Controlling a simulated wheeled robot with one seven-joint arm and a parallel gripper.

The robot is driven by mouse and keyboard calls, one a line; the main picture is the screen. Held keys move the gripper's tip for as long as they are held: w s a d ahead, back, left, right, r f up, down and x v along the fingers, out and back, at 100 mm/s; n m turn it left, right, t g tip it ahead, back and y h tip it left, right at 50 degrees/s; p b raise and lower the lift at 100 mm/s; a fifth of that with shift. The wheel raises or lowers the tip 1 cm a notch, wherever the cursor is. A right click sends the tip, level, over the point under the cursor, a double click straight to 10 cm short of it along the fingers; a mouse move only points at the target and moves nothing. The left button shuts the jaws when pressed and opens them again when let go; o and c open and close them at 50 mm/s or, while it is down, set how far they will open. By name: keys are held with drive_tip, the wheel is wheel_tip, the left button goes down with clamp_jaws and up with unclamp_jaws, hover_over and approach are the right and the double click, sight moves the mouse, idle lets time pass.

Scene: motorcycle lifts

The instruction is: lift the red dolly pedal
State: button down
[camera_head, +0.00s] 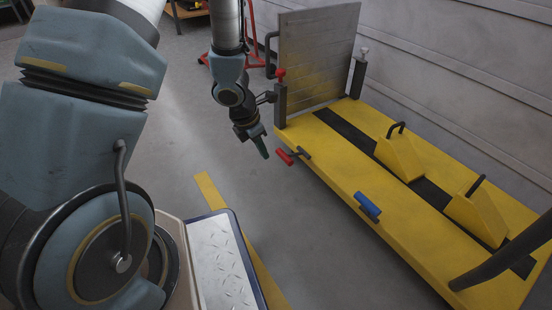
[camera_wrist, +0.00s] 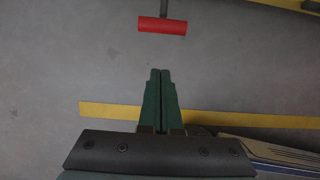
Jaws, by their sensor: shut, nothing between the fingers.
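The red dolly pedal (camera_head: 284,157) is a short red cylinder on a dark stem at the near left side of the yellow lift (camera_head: 335,165). In the wrist view the red pedal (camera_wrist: 162,25) lies crosswise at the top, ahead of the fingertips. My gripper (camera_head: 265,154) hangs just left of the pedal in the head view, with a small gap between them. In the wrist view my gripper's green fingers (camera_wrist: 161,72) are together, empty and apart from the pedal.
A blue pedal (camera_head: 368,207) sticks out farther along the lift's side. Yellow wedges (camera_head: 400,155) stand on the platform, and a grey upright plate (camera_head: 318,58) is at its far end. A red-topped post (camera_head: 280,92) rises near my arm. Grey floor lies left of the lift.

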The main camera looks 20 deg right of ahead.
sight(294, 155)
drive_tip(key=s+b+x, duration=0.1)
drive_tip(key=b+x, duration=0.5)
drive_tip(key=x, duration=0.5)
drive_tip(key=shift+w+d+r+p, duration=0.25)
drive_tip(key=shift+d+r+p, duration=0.05)
drive_tip(key=shift+r, duration=0.4)
drive_tip(key=shift+w+d+r+p, duration=0.25)
drive_tip(key=shift+r+p, duration=0.1)
drive_tip(key=shift+r, duration=0.4)
drive_tip(key=shift+w+d+r+p, duration=0.2)
drive_tip(key=shift+d+r+p, duration=0.1)
drive_tip(key=shift+r, duration=0.4)
drive_tip(key=shift+r+p, duration=0.3)
drive_tip(key=shift+p, duration=0.5)
drive_tip(key=shift+y+p, duration=0.3)
drive_tip(key=shift+p, duration=0.55)
drive_tip(key=shift+r+p, duration=0.15)
drive_tip(key=shift+p, duration=0.55)
